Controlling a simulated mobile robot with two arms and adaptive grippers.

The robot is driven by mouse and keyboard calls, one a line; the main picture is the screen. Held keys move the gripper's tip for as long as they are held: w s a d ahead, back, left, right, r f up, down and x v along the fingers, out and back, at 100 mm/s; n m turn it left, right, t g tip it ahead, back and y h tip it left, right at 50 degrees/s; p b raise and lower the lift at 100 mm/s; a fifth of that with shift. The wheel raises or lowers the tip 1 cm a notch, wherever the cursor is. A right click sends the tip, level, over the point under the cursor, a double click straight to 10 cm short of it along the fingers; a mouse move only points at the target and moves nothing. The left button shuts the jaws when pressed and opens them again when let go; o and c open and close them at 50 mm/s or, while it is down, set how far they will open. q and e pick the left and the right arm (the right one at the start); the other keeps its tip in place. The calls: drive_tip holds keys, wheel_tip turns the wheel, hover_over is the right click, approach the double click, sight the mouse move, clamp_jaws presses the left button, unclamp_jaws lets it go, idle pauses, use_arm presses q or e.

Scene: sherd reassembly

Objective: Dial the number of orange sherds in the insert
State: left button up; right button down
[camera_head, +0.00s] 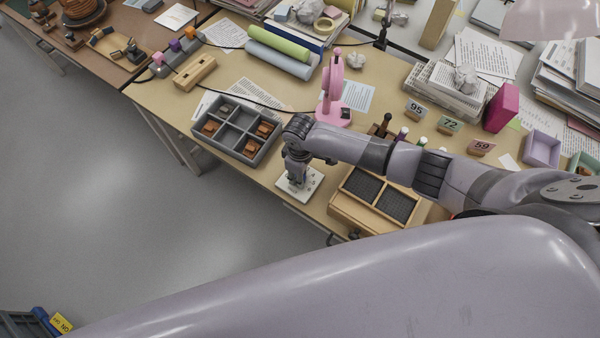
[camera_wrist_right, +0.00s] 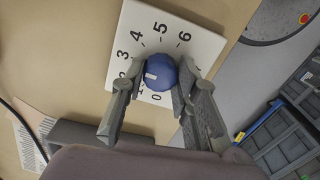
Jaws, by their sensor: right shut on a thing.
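The dial is a white plate (camera_head: 300,186) at the table's front edge; in the right wrist view the plate (camera_wrist_right: 205,45) carries black numbers around a blue knob (camera_wrist_right: 162,68). The knob's white mark faces the low numbers, around 1 and 2; I cannot tell exactly which. My right gripper (camera_head: 296,180) points down over the dial, and its fingers (camera_wrist_right: 155,88) are shut on the knob. The grey insert (camera_head: 239,129) stands left of the dial, with several orange-brown sherds (camera_head: 265,130) lying in its compartments. Small sherds are hard to tell apart. My left gripper is not in view.
A wooden box with dark mesh panels (camera_head: 378,196) stands right of the dial. A pink stand (camera_head: 332,95) is behind it. Number cards (camera_head: 415,108), papers and rolls (camera_head: 280,50) fill the back. Open floor (camera_head: 110,180) lies left of the table.

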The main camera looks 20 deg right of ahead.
drive_tip(key=c, duration=1.2)
unclamp_jaws()
wheel_tip(320, 180, up, 12)
